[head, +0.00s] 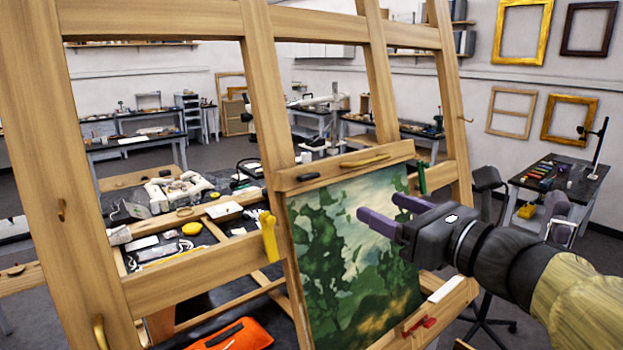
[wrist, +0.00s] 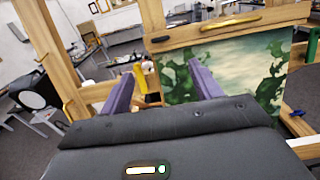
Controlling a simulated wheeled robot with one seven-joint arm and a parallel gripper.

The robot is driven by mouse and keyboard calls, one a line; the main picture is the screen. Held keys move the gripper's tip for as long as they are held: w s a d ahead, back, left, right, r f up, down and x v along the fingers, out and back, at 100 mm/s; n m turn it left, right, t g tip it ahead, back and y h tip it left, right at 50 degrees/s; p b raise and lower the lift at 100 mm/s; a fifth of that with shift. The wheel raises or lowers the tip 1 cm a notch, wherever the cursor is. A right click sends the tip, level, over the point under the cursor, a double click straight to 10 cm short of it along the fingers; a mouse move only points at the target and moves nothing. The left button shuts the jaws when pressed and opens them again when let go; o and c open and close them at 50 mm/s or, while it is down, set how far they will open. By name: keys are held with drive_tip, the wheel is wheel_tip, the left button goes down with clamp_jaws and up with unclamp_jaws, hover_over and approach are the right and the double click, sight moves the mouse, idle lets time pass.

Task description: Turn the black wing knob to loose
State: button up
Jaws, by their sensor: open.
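A small black piece (head: 308,177), which looks like the black wing knob, lies roughly level along the left end of the easel's upper wooden bar (head: 330,168). It also shows as a dark bar in the wrist view (wrist: 161,39). Its setting and any marks are too small to read. My gripper (head: 380,206) has two purple fingers spread apart with nothing between them. It is in front of the painting (head: 340,255), lower and to the right of the black piece, and apart from it. In the wrist view the open fingers (wrist: 160,76) point toward the painting's upper left.
A yellow knob (head: 269,236) is on the left upright, a green one (head: 422,178) on the right, and a red one (head: 419,325) on the lower ledge. A cluttered bench (head: 170,235) stands behind the easel.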

sight(312, 176)
drive_tip(key=p+x, duration=0.2)
drive_tip(key=x, duration=1.4)
drive_tip(key=shift+w+a, duration=0.2)
drive_tip(key=shift+a, duration=0.05)
drive_tip(key=shift+w+a, duration=0.2)
drive_tip(key=shift+w, duration=0.1)
drive_tip(key=shift+c, duration=0.2)
drive_tip(key=c, duration=0.9)
